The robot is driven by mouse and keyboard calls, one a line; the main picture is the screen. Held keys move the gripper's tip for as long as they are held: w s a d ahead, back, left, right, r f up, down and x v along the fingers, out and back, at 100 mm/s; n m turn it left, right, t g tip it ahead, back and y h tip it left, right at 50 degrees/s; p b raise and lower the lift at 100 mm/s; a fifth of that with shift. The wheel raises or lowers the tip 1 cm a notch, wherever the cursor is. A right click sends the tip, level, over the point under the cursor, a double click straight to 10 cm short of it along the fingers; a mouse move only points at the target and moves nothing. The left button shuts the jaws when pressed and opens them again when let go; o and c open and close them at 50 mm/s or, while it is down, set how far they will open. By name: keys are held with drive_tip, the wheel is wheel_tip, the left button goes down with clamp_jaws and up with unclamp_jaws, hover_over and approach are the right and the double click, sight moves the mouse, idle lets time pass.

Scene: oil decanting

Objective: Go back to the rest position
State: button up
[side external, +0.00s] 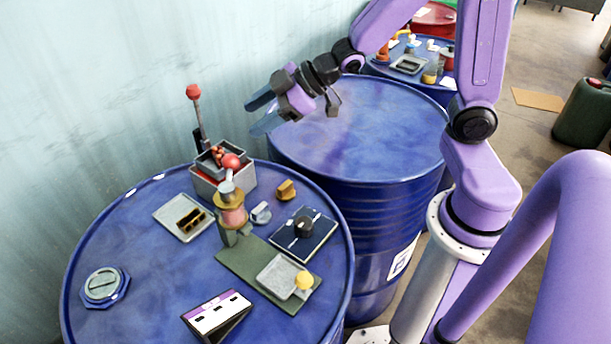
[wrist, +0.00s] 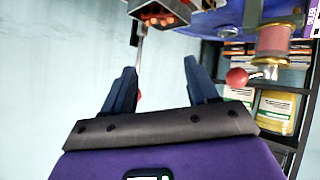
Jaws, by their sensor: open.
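My gripper (side external: 262,112) is open and empty in the side external view. It is raised beside the wall, above the gap between the front blue drum (side external: 150,300) and the blue drum behind it (side external: 370,120). In the wrist view my gripper (wrist: 162,85) shows two dark blue fingers spread apart with nothing between them. A thin rod with a red knob (wrist: 140,97) shows beyond the fingers there. In the side external view that red-knobbed lever (side external: 194,92) stands upright by a grey box (side external: 222,172), apart from my gripper.
The front drum carries a pink-and-brass device (side external: 232,212) with a red ball, a green plate (side external: 235,262), a black dial panel (side external: 303,235), a grey tray (side external: 184,217) and a purple-and-white box (side external: 217,314). The middle drum's top is clear. The wall is close on the left.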

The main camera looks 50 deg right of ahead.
drive_tip(key=s+d+f+g+h, duration=0.1)
drive_tip(key=s+d+g+h, duration=0.1)
drive_tip(key=s, duration=1.1)
drive_tip(key=s+d+f+g+h, duration=0.1)
drive_tip(key=s+g+h, duration=0.3)
drive_tip(key=s, duration=0.8)
drive_tip(key=shift+s+d+n+g+h, duration=0.35)
drive_tip(key=shift+d+g, duration=0.2)
drive_tip(key=shift+g, duration=0.65)
